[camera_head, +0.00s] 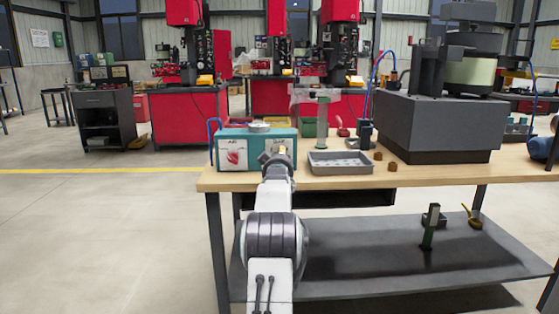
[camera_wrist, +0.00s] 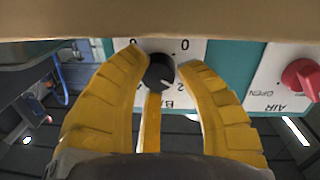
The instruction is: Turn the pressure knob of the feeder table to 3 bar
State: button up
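The teal feeder control box (camera_head: 287,136) stands at the left end of the wooden table, with my arm in front of its face. In the wrist view, where the lettering is upside down, the black pressure knob (camera_wrist: 159,73) sits on a white dial plate (camera_wrist: 193,48) marked 0, 2 and BAR. A pale mark shows on the knob's lower right edge, towards the 2. The gripper also shows in the head view (camera_head: 281,150), small against the box. The fingers hide part of the scale; I see no 3.
A red AIR knob (camera_wrist: 303,78) marked OPEN is to the right in the wrist view. On the wooden table (camera_head: 335,182) are a grey tray (camera_head: 340,168), small brown pieces (camera_head: 392,166) and a large dark feeder unit (camera_head: 438,128). A grey lower shelf (camera_head: 375,270) is below.

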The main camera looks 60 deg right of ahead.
jog(key=o, duration=0.4)
jog(key=shift+o, duration=0.2)
jog(key=v, duration=1.2)
jog(key=shift+o, duration=0.3)
